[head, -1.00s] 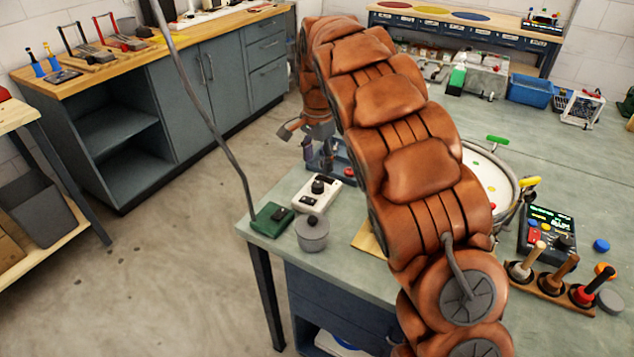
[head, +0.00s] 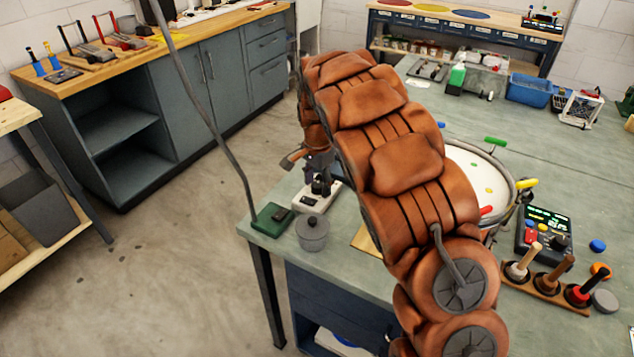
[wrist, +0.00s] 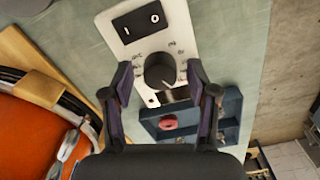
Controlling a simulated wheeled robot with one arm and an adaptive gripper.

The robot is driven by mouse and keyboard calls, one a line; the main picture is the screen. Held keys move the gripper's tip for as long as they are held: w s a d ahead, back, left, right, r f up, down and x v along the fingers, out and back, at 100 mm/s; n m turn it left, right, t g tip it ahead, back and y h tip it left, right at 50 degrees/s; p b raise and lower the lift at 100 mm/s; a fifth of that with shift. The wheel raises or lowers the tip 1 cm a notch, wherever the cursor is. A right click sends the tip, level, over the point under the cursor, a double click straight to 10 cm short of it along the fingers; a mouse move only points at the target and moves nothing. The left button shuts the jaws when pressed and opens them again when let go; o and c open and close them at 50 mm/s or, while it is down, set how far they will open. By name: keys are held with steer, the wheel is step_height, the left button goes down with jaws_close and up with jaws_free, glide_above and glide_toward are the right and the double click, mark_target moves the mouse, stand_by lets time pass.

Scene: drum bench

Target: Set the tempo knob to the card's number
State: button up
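A white box (wrist: 175,35) with a round black knob (wrist: 158,70) shows in the wrist view. Printed marks ring the knob, too blurred to read. A pale pointer line shows on the knob. A black rocker switch (wrist: 138,20) is farther along the box. My gripper (wrist: 160,76) is open, with one finger on each side of the knob; I cannot tell whether they touch it. In the head view the white box (head: 310,202) stands near the bench's left edge, partly hidden by my gripper (head: 318,180). No card with a readable number shows.
A green box (head: 271,217) and a grey lidded pot (head: 312,234) stand close to the white box. A blue tray (wrist: 232,105) with a red ring lies beside it. A drum (head: 475,172) and a control unit with a display (head: 548,218) are farther right.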

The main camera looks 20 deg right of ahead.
mark_target(318, 184)
steer(key=c, duration=1)
steer(key=shift+w+f+n+b, duration=0.1)
steer(key=shift+f+n+b, duration=0.1)
steer(key=shift+n+b, duration=0.9)
steer(key=n+b, duration=0.2)
steer(key=n, duration=0.1)
steer(key=shift+r, duration=0.3)
steer(key=o, duration=1.2)
steer(key=shift+c, duration=0.2)
step_height(318, 184, up, 12)
